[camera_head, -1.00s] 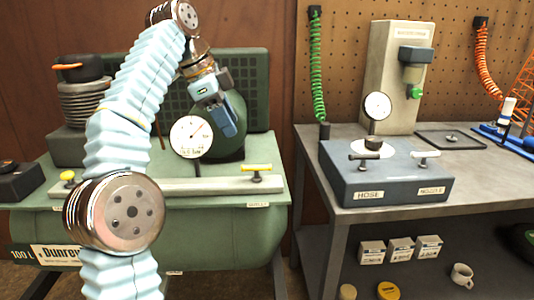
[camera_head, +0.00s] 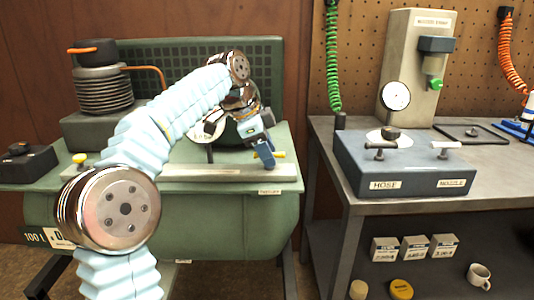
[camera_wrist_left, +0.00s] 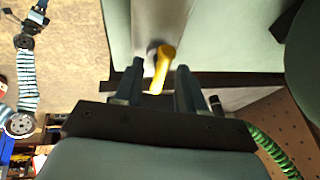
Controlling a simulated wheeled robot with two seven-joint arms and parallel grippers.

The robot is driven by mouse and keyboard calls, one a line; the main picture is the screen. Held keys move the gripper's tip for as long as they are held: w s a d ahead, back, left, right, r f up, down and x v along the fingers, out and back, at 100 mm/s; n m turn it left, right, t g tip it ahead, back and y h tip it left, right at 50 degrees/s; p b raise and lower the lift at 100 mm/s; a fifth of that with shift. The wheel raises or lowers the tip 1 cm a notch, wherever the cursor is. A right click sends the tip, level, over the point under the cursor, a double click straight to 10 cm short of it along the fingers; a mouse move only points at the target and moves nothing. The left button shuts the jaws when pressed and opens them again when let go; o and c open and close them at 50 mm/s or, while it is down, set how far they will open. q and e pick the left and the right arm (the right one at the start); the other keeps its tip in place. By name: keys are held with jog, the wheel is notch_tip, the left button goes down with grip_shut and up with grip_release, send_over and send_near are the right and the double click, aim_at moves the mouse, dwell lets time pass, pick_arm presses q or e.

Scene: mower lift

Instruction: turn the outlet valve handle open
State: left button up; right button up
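A yellow valve handle (camera_head: 280,154) sits at the right end of the pale bar on the green tank, mostly hidden behind my left gripper (camera_head: 264,154). In the left wrist view, the yellow handle (camera_wrist_left: 160,68) lies in the gap between the two dark fingers of my left gripper (camera_wrist_left: 157,90). The fingers are apart, with space on both sides of the handle; I see no grip on it. A second yellow handle (camera_head: 80,158) stands at the bar's left end. My right gripper (camera_wrist_left: 36,20) appears small at upper left, its fingers unclear.
The pale bar (camera_head: 215,173) runs along the tank top (camera_head: 225,220). A dial gauge (camera_head: 207,130) behind it is partly covered by my arm. To the right stands a grey bench (camera_head: 490,160) with a blue-grey valve box (camera_head: 405,170), with a gap between tank and bench.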

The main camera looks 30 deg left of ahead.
pick_arm(q)
jog(key=shift+c, duration=0.2)
grip_shut()
jog(key=shift+n, duration=0.3)
jog(key=n, duration=0.1)
jog(key=n+y+p, duration=0.1)
jog(key=n, duration=0.1)
jog(key=shift+d+r+t+y, duration=0.15)
jog(key=shift+t+y, duration=0.15)
jog(key=n+y+p, duration=0.1)
jog(key=n+y, duration=0.1)
jog(key=n, duration=0.3)
jog(key=shift+d, duration=0.1)
jog(key=n+y, duration=0.2)
jog(key=n, duration=0.2)
jog(key=shift+w+d+p, duration=0.1)
jog(key=shift+p, duration=0.3)
jog(key=shift+n+g+y, duration=0.35)
jog(key=shift+n+g, duration=0.15)
jog(key=shift+n, duration=0.85)
jog(key=shift+n+g+y, duration=0.35)
jog(key=shift+n+g, duration=0.15)
jog(key=shift+n, duration=0.85)
